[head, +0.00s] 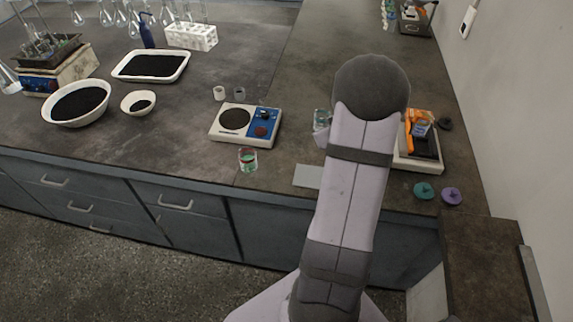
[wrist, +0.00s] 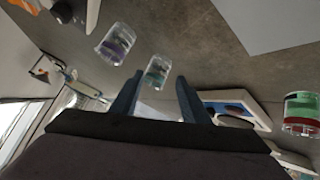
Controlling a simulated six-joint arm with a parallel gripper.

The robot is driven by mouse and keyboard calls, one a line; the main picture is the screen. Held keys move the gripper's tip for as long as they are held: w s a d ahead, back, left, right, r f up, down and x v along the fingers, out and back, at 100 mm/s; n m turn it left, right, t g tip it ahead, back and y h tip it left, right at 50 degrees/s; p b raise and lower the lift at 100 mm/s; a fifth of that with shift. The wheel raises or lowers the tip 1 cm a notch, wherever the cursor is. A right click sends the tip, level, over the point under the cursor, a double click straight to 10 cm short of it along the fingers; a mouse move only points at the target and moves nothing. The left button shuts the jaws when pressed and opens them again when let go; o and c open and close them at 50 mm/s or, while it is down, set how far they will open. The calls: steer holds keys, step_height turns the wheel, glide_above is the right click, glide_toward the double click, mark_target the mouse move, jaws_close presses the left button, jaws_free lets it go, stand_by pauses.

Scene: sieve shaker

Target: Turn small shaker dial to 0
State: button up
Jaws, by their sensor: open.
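A small white device (head: 217,135) with a round dark plate and a blue panel stands mid-bench in the head view. It looks like the small shaker, though I cannot be sure. Its panel carries a dark upper knob (head: 264,114) and a reddish-dark lower knob (head: 261,131); their settings are too small to read. The device shows partly in the wrist view (wrist: 250,104), right of my fingers.
A glass with green contents (head: 248,160) stands in front of the device. Glass beakers (wrist: 157,71) (wrist: 115,44) are near my fingertips. A white-and-orange device (head: 432,163) is right of my arm. A grey plate (head: 307,176) lies near the front edge.

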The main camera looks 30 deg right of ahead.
steer(key=shift+n+g+y, duration=0.4)
steer(key=shift+n+g, duration=0.1)
steer(key=shift+n, duration=0.2)
steer(key=a+b, duration=0.1)
steer(key=a, duration=0.4)
steer(key=w+a+b, duration=0.1)
steer(key=a, duration=0.1)
steer(key=shift+w+a+f+b, duration=0.1)
steer(key=shift+a+f+b, duration=0.2)
steer(key=shift+a, duration=0.05)
steer(key=shift+n+g+y, duration=0.3)
steer(key=shift+g+y, duration=0.2)
steer(key=shift+g, duration=0.2)
steer(key=a, duration=0.2)
steer(key=s+a+f+b, duration=0.1)
steer(key=a, duration=0.2)
steer(key=a+b, duration=0.1)
steer(key=a, duration=0.1)
steer(key=shift+s+a+f, duration=0.2)
steer(key=shift+s+f, duration=0.05)
steer(key=shift+f, duration=0.05)
steer(key=shift+s+a+f+b, duration=0.1)
steer(key=shift+s+a+b, duration=0.1)
steer(key=shift+a, duration=0.25)
steer(key=shift+s+a+f+b, duration=0.1)
steer(key=shift+s+a+b, duration=0.05)
steer(key=shift+a, duration=0.25)
